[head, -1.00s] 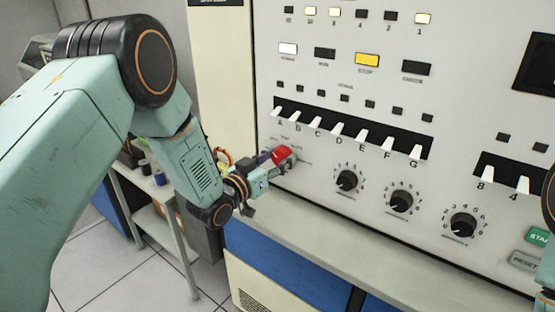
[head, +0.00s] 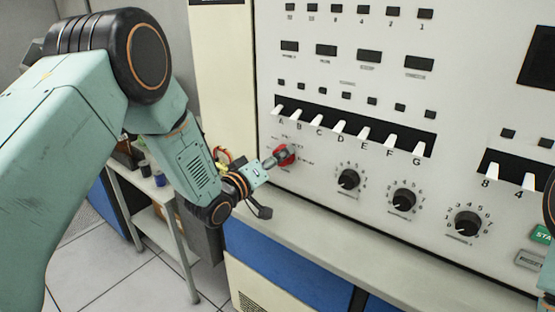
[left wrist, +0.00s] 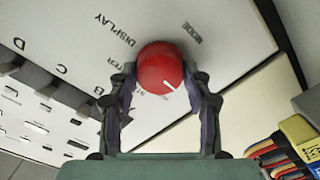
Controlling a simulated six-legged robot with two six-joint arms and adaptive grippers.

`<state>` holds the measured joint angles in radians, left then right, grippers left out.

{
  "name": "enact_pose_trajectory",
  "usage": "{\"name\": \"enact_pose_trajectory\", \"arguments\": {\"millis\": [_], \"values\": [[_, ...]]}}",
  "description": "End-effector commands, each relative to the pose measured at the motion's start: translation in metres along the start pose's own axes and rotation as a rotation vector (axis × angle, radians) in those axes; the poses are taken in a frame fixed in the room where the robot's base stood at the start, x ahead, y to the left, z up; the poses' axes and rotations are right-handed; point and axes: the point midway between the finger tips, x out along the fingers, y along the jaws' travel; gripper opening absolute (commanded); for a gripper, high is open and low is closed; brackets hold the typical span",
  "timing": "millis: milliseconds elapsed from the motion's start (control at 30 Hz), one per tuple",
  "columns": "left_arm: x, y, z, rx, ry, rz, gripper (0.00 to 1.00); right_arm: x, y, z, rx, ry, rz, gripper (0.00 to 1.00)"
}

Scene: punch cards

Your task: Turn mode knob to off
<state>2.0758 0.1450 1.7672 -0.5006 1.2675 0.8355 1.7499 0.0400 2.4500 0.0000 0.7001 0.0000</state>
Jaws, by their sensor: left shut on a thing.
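The red mode knob (head: 286,154) is on the lower left of the pale control panel (head: 230,100). In the left wrist view the knob (left wrist: 160,66) is round, with a short white mark on its lower right side. The words MODE and DISPLAY are printed beyond it; another label is partly hidden by a finger. My left gripper (head: 275,160) is at the knob, its fingers on either side of it, shut on it. The fingers (left wrist: 161,78) also show in the left wrist view. My right gripper is out of view.
White lettered switches (head: 340,127) run just above and right of the knob. Black dials (head: 349,179) stand to its right. A grey ledge (head: 330,232) juts out below the panel. A side table (head: 165,200) with small items stands at the left.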

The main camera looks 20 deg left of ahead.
Motion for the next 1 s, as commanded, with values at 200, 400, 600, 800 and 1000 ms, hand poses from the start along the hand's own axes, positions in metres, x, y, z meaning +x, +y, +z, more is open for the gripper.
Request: {"name": "enact_pose_trajectory", "arguments": {"millis": [200, 400, 600, 800, 1000], "values": [[0.0018, 0.0019, -0.0067, -0.039, 0.015, 0.006, 0.18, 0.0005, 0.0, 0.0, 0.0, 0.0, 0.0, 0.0], [0.0018, 0.002, -0.0071, -0.048, 0.016, 0.006, 0.18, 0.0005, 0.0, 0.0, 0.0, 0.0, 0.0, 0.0], [0.0019, 0.0021, -0.0075, -0.047, 0.017, 0.007, 0.18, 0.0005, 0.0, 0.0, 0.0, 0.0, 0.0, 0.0], [0.0014, 0.0015, -0.0055, -0.046, 0.013, 0.005, 0.64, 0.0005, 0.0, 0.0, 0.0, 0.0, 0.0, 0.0], [0.0008, 0.0007, -0.0031, -0.047, 0.007, 0.003, 0.72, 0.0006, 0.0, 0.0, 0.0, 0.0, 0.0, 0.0]]}}
